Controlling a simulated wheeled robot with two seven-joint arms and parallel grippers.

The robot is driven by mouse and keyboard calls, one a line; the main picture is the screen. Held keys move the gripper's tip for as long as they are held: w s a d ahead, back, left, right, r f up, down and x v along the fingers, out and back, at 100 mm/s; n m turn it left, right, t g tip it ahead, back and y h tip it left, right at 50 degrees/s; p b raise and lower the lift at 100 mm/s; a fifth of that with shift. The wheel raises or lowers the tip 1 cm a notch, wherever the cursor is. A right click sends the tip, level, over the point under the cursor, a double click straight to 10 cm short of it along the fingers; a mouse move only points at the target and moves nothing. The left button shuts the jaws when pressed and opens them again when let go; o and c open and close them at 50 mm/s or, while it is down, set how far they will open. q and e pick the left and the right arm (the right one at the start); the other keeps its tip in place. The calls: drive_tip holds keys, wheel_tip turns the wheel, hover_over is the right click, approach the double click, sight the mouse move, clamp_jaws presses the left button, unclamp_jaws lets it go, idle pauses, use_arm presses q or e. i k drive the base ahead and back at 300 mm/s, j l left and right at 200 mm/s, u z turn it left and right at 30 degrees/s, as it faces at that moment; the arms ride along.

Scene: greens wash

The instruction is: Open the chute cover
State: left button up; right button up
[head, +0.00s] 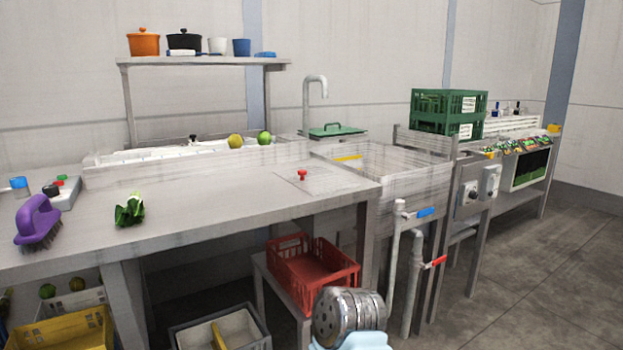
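A square panel with a red knob (302,175), which looks like the chute cover (325,183), lies flat in the right end of the steel worktop (220,205). It appears closed, flush with the surface, with its thin outline visible. A red crate (310,270) stands on a low stand beneath this end of the table. A green lid with a handle (338,130) lies behind the sink. Neither gripper's fingers show in the head view.
A purple brush (38,222) and a leafy green piece (130,210) lie on the worktop's left part. The sink (390,170) adjoins the worktop's right end. Green crates (448,110) stand beyond it. The worktop around the panel is clear.

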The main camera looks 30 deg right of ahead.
sight(314, 180)
drive_tip(key=l+z, duration=0.15)
drive_tip(key=z, duration=0.85)
drive_tip(key=i+j, duration=0.05)
